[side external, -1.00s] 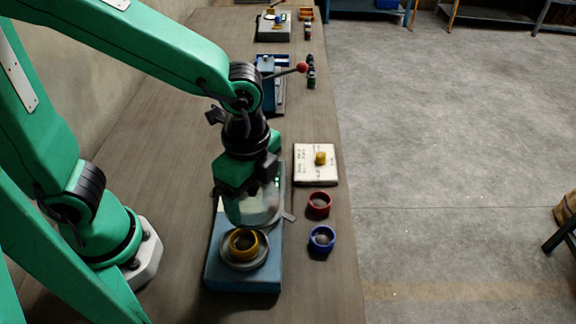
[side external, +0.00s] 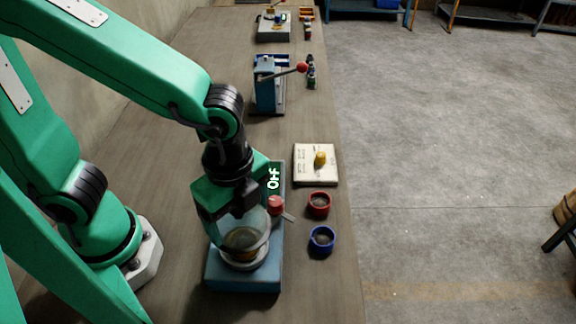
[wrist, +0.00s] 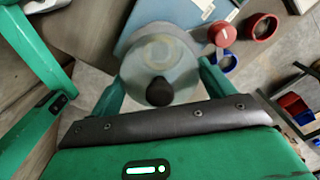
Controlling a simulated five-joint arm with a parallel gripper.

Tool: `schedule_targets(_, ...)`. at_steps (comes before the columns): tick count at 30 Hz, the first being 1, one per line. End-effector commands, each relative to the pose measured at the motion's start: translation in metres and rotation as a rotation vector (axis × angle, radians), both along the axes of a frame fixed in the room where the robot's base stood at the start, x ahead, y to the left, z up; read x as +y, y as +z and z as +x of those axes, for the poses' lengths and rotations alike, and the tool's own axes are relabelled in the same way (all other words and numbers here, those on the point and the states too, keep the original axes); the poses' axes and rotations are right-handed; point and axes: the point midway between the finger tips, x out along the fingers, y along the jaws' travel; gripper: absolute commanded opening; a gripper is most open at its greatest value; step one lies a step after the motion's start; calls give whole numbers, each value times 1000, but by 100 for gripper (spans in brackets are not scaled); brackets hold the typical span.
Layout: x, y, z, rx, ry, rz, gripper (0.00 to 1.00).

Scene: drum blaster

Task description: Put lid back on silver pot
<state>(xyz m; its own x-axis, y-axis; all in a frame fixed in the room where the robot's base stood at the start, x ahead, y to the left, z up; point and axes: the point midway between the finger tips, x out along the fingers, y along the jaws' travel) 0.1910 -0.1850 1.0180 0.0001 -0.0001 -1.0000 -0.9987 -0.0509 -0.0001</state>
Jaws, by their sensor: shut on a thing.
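A clear dome lid (side external: 253,226) with a black knob is between the fingers of my gripper (side external: 236,216), which is shut on it. The wrist view shows the lid (wrist: 160,55) from above, with its black knob (wrist: 160,92) near my gripper's palm. The silver pot (side external: 243,264) sits on the blue machine (side external: 243,281). The lid is over the pot, its lower edge at the pot's rim; I cannot tell whether they touch. A yellow ring (side external: 242,239) shows dimly through the lid.
The machine has a red knob (side external: 276,204) on a lever, and white "OFF" lettering. A red ring (side external: 319,204) and a blue ring (side external: 322,240) lie to its right. A cream block with a yellow peg (side external: 320,158) lies beyond, near the bench edge.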

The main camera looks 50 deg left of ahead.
Motion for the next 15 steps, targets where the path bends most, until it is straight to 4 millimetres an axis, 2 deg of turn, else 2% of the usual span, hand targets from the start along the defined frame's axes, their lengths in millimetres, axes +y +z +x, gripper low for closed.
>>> schedule_targets(15,0,-36,0,2,1,2,56)
